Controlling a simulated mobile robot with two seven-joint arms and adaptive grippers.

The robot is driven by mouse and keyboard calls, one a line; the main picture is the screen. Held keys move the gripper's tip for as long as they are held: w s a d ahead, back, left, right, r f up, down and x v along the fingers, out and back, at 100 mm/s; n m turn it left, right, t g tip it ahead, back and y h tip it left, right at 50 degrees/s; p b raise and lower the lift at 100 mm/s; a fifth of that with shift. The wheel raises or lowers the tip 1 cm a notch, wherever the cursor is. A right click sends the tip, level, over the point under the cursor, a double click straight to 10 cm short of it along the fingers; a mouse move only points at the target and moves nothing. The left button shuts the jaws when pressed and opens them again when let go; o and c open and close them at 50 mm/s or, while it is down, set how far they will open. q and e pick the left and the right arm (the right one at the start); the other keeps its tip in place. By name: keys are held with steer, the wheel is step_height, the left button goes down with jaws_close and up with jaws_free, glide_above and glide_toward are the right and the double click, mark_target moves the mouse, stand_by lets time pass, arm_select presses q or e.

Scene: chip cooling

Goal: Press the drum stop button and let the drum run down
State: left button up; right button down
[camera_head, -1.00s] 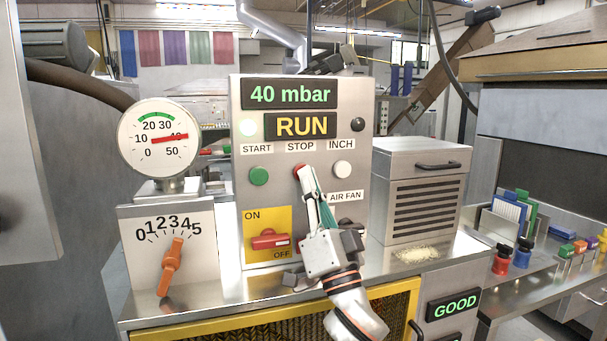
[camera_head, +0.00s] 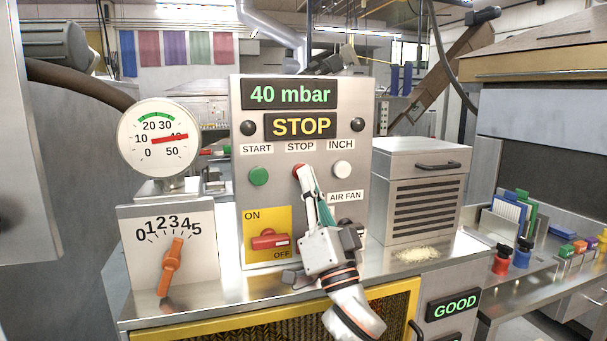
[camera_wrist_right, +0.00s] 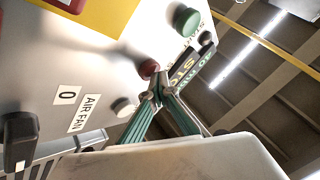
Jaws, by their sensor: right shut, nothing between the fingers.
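The grey control panel (camera_head: 240,215) carries a display (camera_head: 301,126) that reads STOP in yellow. The red stop button (camera_head: 298,170) sits below the STOP label, and it also shows in the right wrist view (camera_wrist_right: 149,68). My right gripper (camera_head: 304,172) is shut and empty, with its tips at the stop button. In the right wrist view its fingertips (camera_wrist_right: 158,92) are close beside the red button; whether they touch cannot be told. The green start button (camera_head: 259,176) is to the left and the white inch button (camera_head: 342,169) to the right. My left gripper is out of view.
The upper display (camera_head: 290,94) reads 40 mbar. A dial gauge (camera_head: 159,139) points near 40. An orange lever (camera_head: 172,267) is on a 0 to 5 scale, and a red switch (camera_head: 270,239) sits in a yellow field. A vented box (camera_head: 425,205) stands at the right.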

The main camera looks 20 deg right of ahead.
steer(key=shift+s+p, duration=0.4)
steer(key=shift+s, duration=0.5)
steer(key=s+p, duration=0.1)
steer(key=s, duration=0.4)
steer(key=shift+d+p, duration=0.1)
steer(key=shift+p, duration=0.3)
steer(key=shift+s+f, duration=0.1)
